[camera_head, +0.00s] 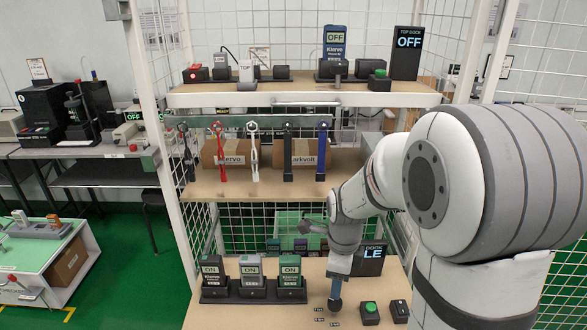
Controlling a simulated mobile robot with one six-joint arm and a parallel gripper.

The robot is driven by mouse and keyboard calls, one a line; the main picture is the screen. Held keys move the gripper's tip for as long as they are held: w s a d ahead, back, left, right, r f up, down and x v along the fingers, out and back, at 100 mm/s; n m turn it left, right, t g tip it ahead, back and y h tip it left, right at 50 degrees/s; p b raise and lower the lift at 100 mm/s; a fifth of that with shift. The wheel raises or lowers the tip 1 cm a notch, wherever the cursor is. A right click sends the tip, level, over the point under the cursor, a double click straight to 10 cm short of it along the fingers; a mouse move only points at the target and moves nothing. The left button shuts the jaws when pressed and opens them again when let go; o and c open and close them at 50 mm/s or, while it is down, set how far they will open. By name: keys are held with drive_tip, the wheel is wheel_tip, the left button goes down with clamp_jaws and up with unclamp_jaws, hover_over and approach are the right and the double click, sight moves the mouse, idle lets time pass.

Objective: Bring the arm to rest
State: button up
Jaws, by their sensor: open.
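My arm reaches in from the right, bends at the elbow in front of the middle shelf and points down over the bench. My gripper (335,297) is at its lower end, small and seen edge-on, over the front of the bench (237,315). The jaws are open; I see nothing held between them. It is to the right of the row of docked testers and to the left of a small box with a green button (370,311). I cannot tell its exact height above the bench.
A black display box (371,259) is close behind my wrist. Several tools hang before the middle shelf (232,188). The top shelf (290,100) carries a blue OFF tester (336,42). White posts and mesh flank the rack.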

drive_tip(key=s+r+n+t+p, duration=0.1)
drive_tip(key=s+r+n+p, duration=0.3)
drive_tip(key=s+r+n, duration=0.3)
drive_tip(key=s+r+n+t+p, duration=0.1)
drive_tip(key=s+r+n+p, duration=0.2)
drive_tip(key=s+r+n, duration=0.4)
wheel_tip(320, 180, up, 4)
drive_tip(key=n, duration=0.8)
drive_tip(key=shift+f+t+p, duration=0.25)
drive_tip(key=shift+t+p, duration=0.05)
drive_tip(key=shift+p, duration=0.05)
drive_tip(key=shift+c, duration=0.4)
